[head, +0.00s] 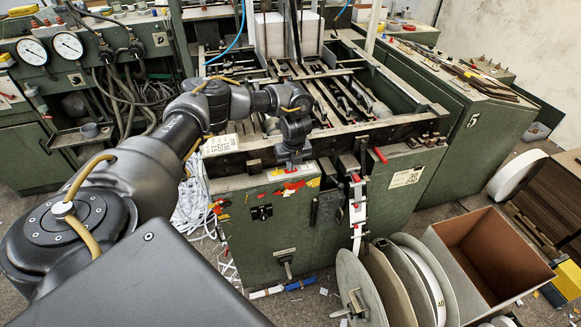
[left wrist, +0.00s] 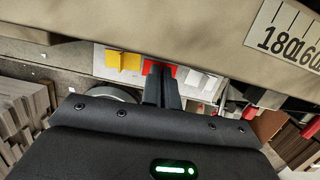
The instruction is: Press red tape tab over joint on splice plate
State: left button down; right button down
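My left gripper (head: 291,164) reaches down to the front top edge of the green machine, beside a patch of coloured tabs. In the left wrist view its two dark fingers (left wrist: 161,76) are close together at a red tape tab (left wrist: 148,67). They appear shut on its raised part, which the fingers hide. A yellow tab (left wrist: 123,60) stands to the left of it and a white tab (left wrist: 195,78) to the right. A narrow upright plate with a white strip (head: 357,200), seemingly the splice plate, is to the right on the machine front. Its joint is too small to make out. My right gripper is out of view.
The feeder's dark front beam (head: 350,138) runs just behind the gripper. A red-tipped lever (head: 379,155) sticks out right of the plate. Large reels (head: 405,280) and an open brown box (head: 490,250) stand on the floor below.

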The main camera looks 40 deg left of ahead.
pick_arm(q)
jog(key=shift+r, duration=0.15)
notch_tip(320, 180, up, 8)
jog(key=p, duration=0.7)
jog(key=shift+d+f, duration=0.1)
jog(key=shift+f, duration=0.1)
